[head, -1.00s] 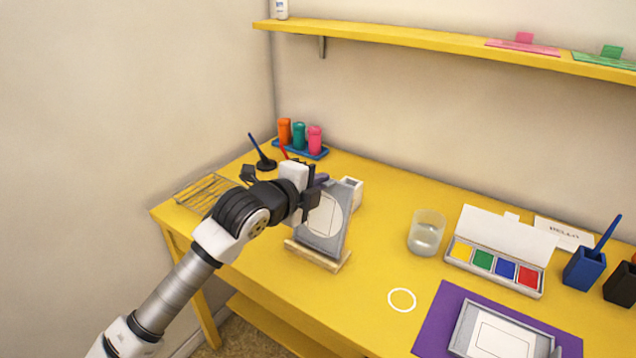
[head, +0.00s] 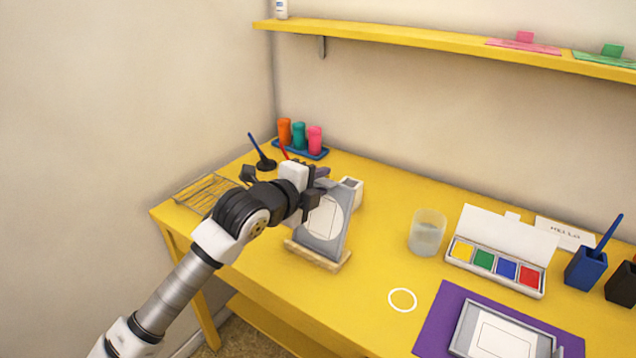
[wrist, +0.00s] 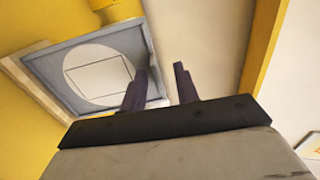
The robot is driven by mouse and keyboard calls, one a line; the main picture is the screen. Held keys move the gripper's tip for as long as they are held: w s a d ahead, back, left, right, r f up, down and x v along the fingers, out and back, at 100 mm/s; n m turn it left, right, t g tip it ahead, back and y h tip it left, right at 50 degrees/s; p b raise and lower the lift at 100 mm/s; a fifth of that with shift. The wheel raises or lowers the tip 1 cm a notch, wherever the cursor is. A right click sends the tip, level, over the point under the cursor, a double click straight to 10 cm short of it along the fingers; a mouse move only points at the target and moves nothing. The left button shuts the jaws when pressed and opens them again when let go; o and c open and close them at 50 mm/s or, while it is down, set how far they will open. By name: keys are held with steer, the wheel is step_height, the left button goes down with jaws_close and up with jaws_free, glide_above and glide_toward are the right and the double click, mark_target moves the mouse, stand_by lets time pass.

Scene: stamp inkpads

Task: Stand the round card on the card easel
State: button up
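The round card (head: 327,216) is a white disc with a thin rectangle outline. It stands tilted back against the grey panel of the card easel (head: 337,243), just above the wooden ledge. In the wrist view the card (wrist: 98,75) lies flat against the grey panel (wrist: 73,48). My gripper (head: 318,192) is at the upper left part of the panel. In the wrist view its two dark fingers (wrist: 159,70) are apart with nothing seen between them. The left finger overlaps the card's edge in the picture; whether it touches is unclear.
A white block-like holder (head: 352,188) is close behind the easel. A wire rack (head: 205,190), brush stand (head: 265,163) and bottle tray (head: 318,155) lie behind and left.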

steer(key=b+v, duration=0.2)
steer(key=v, duration=1.1)
steer(key=shift+s+a, duration=0.2)
steer(key=shift+s, duration=0.15)
